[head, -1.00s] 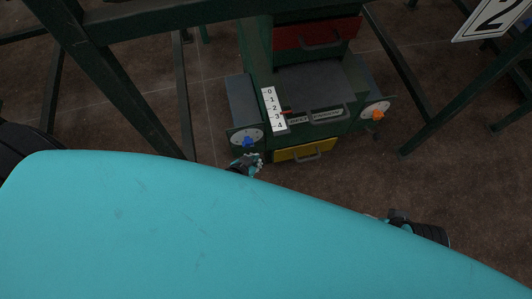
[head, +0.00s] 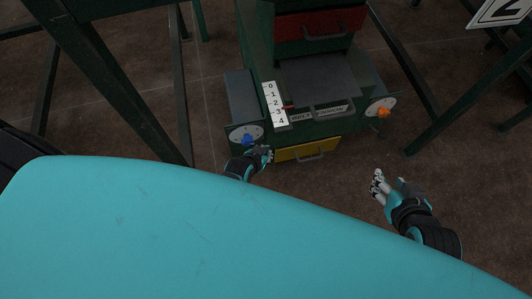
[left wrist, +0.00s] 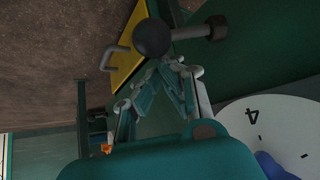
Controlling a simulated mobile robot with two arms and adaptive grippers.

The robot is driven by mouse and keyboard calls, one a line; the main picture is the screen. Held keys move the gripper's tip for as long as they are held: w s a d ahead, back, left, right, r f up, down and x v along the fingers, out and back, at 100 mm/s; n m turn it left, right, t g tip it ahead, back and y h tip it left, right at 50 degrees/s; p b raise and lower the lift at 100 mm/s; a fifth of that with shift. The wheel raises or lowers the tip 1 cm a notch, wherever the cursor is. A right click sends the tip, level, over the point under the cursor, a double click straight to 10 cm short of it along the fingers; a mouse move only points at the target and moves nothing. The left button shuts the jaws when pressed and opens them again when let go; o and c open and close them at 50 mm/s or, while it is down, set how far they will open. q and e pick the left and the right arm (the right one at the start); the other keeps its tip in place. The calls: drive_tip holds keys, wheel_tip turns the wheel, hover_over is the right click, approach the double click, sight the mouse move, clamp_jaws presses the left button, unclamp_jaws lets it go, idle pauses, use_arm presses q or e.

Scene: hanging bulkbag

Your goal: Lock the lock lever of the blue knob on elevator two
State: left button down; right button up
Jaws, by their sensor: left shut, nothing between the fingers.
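The blue knob (head: 248,139) sits on a white dial (head: 236,132) at the left side of the green machine. In the left wrist view the blue knob (left wrist: 272,164) is partly cut off at the lower right, on its dial (left wrist: 285,127). A dark ball-ended lever (left wrist: 152,37) with a rod lies just beyond my left fingertips; I cannot tell whether they touch. My left gripper (head: 267,154) is shut and empty, just right of and below the blue knob; it also shows in the left wrist view (left wrist: 172,64). My right gripper (head: 381,184) hangs in free space at lower right, its jaws unclear.
An orange knob (head: 383,112) is on the machine's right side. A yellow drawer (head: 308,150) is below and a red drawer (head: 318,22) above. A scale strip (head: 274,104) stands between. Dark green frame beams (head: 110,75) flank the machine.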

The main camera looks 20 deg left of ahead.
drive_tip(key=shift+w+r, duration=0.2)
idle(0.4)
